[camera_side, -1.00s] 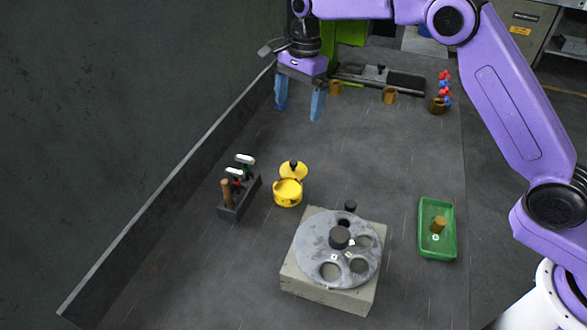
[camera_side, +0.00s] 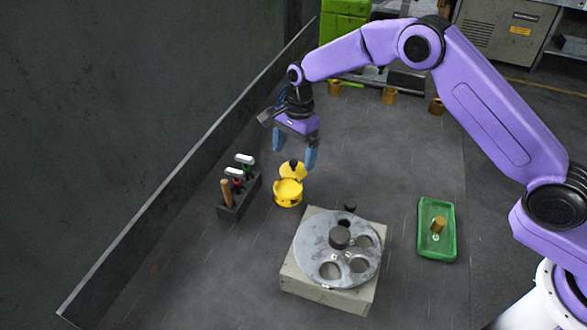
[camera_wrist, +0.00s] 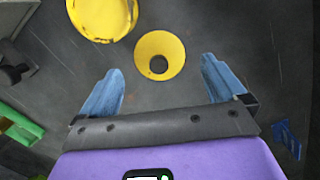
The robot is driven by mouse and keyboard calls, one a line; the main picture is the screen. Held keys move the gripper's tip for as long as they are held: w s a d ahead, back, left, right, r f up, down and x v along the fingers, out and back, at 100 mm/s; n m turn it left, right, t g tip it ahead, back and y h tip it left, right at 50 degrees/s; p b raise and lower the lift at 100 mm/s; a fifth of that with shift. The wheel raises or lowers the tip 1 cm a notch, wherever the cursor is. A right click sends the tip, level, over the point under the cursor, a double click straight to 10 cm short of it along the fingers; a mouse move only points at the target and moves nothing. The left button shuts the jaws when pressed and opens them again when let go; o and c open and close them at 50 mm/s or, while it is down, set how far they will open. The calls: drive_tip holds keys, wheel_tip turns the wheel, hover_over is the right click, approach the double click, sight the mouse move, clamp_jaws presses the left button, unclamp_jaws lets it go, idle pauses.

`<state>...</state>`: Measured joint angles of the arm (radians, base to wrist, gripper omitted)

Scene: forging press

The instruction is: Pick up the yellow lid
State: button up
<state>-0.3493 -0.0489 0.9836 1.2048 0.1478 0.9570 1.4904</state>
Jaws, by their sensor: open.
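The yellow lid (camera_side: 293,171), with a black knob, lies just behind the round yellow pot (camera_side: 288,193) in the side view. In the wrist view the lid (camera_wrist: 160,46) is a yellow disc with a dark centre, apart from the larger yellow pot (camera_wrist: 100,15), which is cut by the top edge. My gripper (camera_side: 295,153) hangs above the lid with blue fingers pointing down. It is open and empty, and in the wrist view the lid lies just ahead, roughly centred between the fingertips (camera_wrist: 161,70).
A dark rack (camera_side: 238,197) with upright tools stands left of the pot. A grey round plate with holes (camera_side: 318,250) sits on a concrete block in front. A green tray (camera_side: 423,240) holding a brass piece lies to the right. Brown cups (camera_side: 389,95) stand behind.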

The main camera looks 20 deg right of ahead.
sight(293, 161)
drive_tip(key=shift+s+a+f, duration=0.15)
drive_tip(key=shift+f, duration=1.6)
drive_tip(key=c, duration=1.1)
drive_tip(key=shift+r, duration=0.15)
